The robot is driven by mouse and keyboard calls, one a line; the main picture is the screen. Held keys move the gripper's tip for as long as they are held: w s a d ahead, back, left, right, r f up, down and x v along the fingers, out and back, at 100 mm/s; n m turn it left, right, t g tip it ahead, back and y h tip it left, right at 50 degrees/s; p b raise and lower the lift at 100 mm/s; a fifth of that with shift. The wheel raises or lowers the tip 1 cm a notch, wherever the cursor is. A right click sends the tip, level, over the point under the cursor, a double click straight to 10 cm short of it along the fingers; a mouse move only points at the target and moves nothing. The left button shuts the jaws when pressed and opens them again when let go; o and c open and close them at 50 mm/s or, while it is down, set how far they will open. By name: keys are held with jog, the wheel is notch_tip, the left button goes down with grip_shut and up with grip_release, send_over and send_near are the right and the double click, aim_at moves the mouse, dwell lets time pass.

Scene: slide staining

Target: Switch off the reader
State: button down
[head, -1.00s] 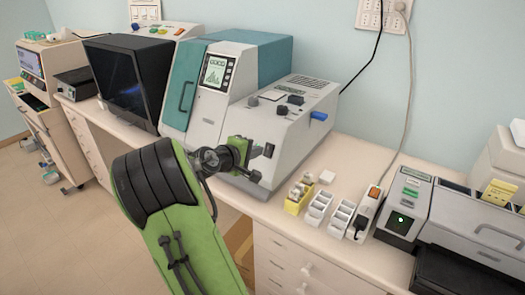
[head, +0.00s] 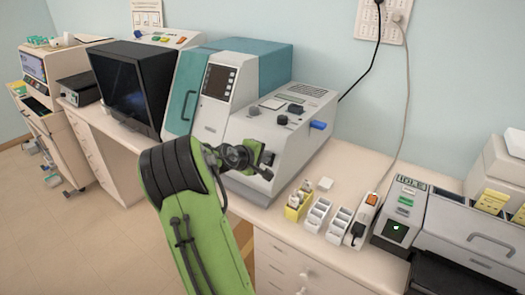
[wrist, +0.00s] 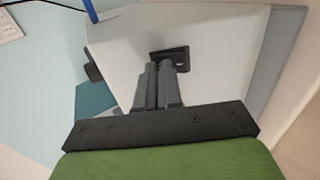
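In the head view my gripper (head: 265,173) is beside the end face, partly hidden by my wrist.
A yellow rack (head: 297,207), white racks (head: 318,214) and a power strip (head: 364,218) stand right of the reader. A grey device (head: 401,213) with a green light is farther right. A black monitor-like box (head: 130,85) stands left. A blue knob (head: 318,125) sticks out of the reader.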

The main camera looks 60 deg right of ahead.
jog(key=shift+s+d+r, duration=0.1)
jog(key=shift+s+r, duration=0.05)
jog(key=shift+r, duration=0.1)
jog(key=shift+d+r+p, duration=0.3)
jog(key=shift+r+p, duration=0.1)
jog(key=shift+p, duration=0.2)
